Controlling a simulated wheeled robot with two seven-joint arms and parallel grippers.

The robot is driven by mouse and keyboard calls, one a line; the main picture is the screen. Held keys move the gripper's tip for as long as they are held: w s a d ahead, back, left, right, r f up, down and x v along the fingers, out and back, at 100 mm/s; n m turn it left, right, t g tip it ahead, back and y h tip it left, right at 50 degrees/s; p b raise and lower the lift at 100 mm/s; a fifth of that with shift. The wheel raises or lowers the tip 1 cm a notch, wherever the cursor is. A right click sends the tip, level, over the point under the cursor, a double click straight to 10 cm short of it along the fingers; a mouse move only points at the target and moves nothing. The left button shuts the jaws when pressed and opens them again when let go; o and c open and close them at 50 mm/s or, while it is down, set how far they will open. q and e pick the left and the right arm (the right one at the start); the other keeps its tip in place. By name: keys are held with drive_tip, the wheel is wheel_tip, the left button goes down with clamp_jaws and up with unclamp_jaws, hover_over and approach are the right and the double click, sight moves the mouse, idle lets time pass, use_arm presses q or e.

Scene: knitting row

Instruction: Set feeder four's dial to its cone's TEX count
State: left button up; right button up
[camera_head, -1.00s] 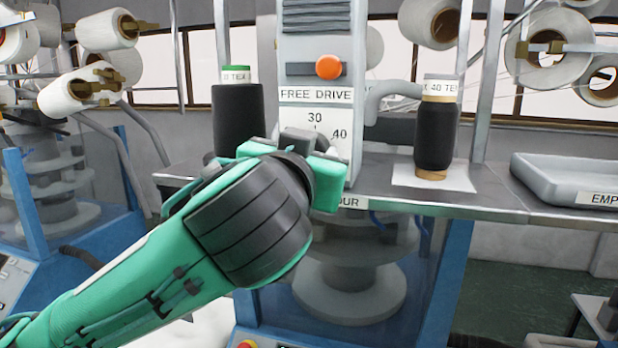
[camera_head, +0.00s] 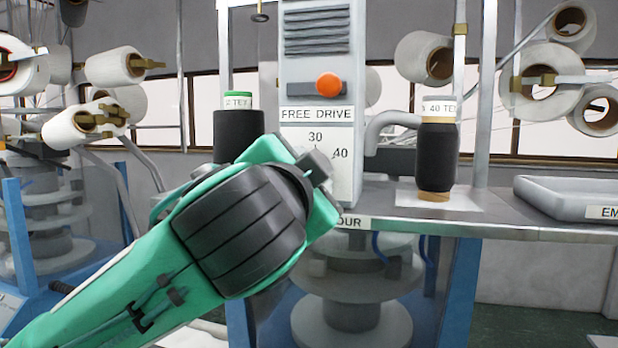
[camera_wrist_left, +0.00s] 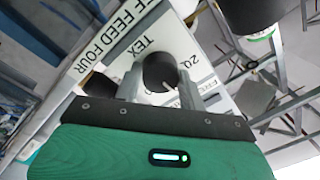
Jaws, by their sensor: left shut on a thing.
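The feeder panel (camera_head: 345,185) shows 30 and 40 on its scale below a FREE DRIVE label. My left gripper (camera_head: 318,168) is at the panel, its arm covering the dial in the head view. In the left wrist view, the dial's dark round knob (camera_wrist_left: 159,71) sits between the fingers of my left gripper (camera_wrist_left: 158,88), which is shut on it. The plate there reads FEED FOUR, TEX and 20. I cannot tell where the dial points. A black cone (camera_head: 437,160) right of the panel has a label reading 40 TE, partly cut off. My right gripper is out of view.
Another black cone (camera_head: 238,132) with a green-topped label stands left of the panel. An orange button (camera_head: 328,83) is above the scale. A grey tray (camera_head: 570,205) lies at the right of the shelf (camera_head: 500,222). White yarn cones hang on both sides.

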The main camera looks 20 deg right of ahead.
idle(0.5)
use_arm(q)
drive_tip(key=o, duration=1)
drive_tip(key=shift+c, duration=0.2)
drive_tip(key=b+v, duration=0.6)
drive_tip(key=v, duration=0.7)
drive_tip(key=shift+s+a, duration=0.3)
drive_tip(key=shift+s, duration=0.05)
drive_tip(key=shift+w+f, duration=0.1)
